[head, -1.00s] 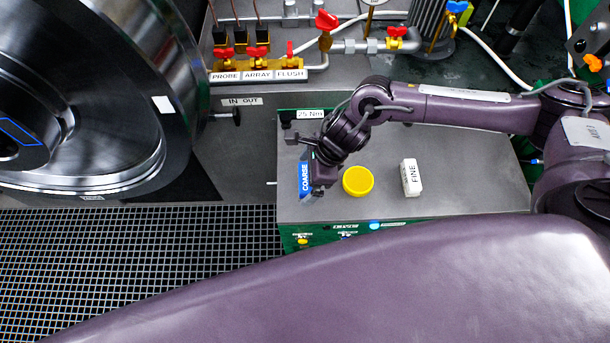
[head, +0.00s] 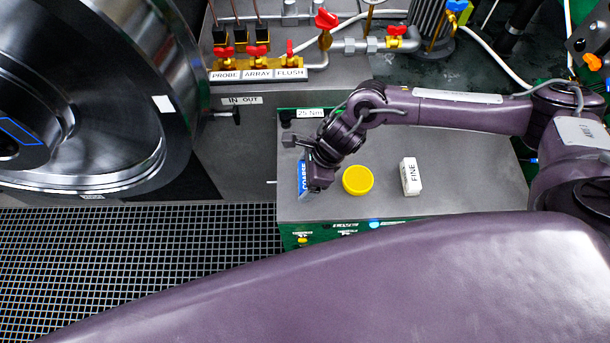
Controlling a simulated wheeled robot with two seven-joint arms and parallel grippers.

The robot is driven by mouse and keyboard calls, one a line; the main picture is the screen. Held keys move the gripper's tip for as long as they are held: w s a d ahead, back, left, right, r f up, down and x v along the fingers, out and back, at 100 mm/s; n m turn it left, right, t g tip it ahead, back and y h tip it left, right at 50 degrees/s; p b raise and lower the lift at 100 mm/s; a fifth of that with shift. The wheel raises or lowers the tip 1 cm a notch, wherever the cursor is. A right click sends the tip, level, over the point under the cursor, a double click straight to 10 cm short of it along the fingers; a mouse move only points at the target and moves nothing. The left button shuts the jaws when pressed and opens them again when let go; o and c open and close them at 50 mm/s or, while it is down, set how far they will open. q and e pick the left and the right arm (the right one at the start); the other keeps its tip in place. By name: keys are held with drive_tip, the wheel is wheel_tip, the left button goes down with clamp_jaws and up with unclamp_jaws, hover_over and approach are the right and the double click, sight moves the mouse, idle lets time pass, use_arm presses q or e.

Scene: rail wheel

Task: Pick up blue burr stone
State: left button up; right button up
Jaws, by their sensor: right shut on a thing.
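The blue burr stone (head: 303,180), marked COARSE, is at the left end of the grey bench top. My right gripper (head: 311,172) comes in from the right, tilted down over the stone, and is shut on it. The gripper and wrist hide part of the stone and its label. I cannot tell whether the stone is clear of the bench top. My left gripper is not in view.
A yellow round cap (head: 357,180) and a white stone marked FINE (head: 411,177) stand right of the gripper on the bench top (head: 465,185). A large steel wheel (head: 110,130) fills the left. Red-handled valves (head: 257,51) line the back.

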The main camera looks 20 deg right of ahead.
wheel_tip(320, 180, up, 20)
drive_tip(key=b, duration=0.2)
